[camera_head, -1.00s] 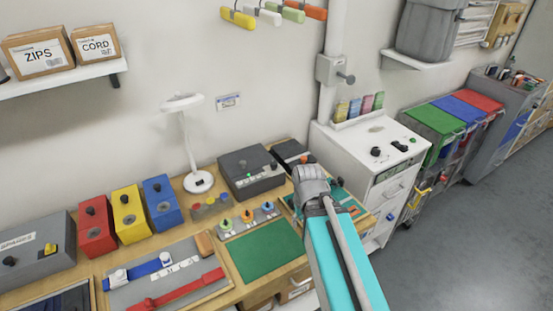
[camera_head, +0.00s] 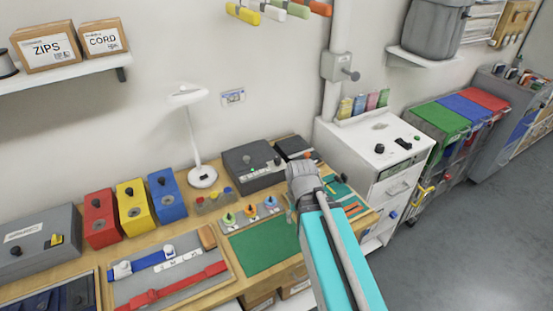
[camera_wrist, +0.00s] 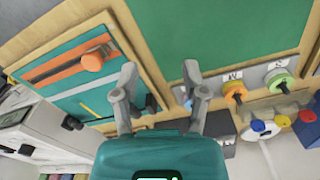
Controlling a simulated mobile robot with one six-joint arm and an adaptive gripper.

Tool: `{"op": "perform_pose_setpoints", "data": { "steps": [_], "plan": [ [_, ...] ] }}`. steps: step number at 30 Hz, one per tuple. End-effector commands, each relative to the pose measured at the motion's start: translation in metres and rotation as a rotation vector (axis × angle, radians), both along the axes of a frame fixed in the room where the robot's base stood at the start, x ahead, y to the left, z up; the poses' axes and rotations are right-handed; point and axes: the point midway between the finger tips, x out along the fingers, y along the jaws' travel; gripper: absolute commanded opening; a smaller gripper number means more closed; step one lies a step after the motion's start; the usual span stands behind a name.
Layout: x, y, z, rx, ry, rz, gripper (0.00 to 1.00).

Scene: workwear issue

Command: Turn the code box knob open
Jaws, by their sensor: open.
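The dark grey box with a black knob on top (camera_head: 250,166) stands at the back of the bench, left of my gripper; I take it for the code box. In front of it is a grey panel (camera_head: 250,217) with green, orange and blue dials. In the wrist view the orange dial (camera_wrist: 235,92) and green dial (camera_wrist: 280,79) lie right of the fingers. My gripper (camera_wrist: 160,72) is open and empty. In the head view it hangs over the bench near the teal board, its fingers partly hidden. Which way the box knob points is too small to tell.
A lamp (camera_head: 203,176) stands left of the dark box. Red (camera_head: 100,219), yellow (camera_head: 134,207) and blue (camera_head: 165,197) knobbed boxes stand farther left. The green mat (camera_head: 264,247) is clear. A white cabinet (camera_head: 360,147) is at right.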

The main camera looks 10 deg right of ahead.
Motion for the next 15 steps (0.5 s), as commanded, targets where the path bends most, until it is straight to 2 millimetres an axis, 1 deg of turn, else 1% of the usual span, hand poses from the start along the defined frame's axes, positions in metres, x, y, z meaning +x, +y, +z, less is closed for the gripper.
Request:
{"op": "perform_pose_setpoints", "data": {
  "steps": [4, 7, 8, 11, 14, 15],
  "plan": [
    [0.000, 0.000, 0.000, 0.000, 0.000, 0.000, 0.57],
    [0.001, 0.000, 0.001, 0.000, 0.000, 0.003, 0.76],
    [0.002, 0.000, 0.001, 0.000, 0.000, 0.006, 0.78],
    [0.011, 0.000, 0.006, 0.000, 0.000, 0.029, 0.78],
    [0.027, 0.006, 0.015, 0.000, 0.000, 0.087, 0.78],
    [0.036, 0.006, 0.019, 0.000, 0.000, 0.117, 0.78]
  ]
}}
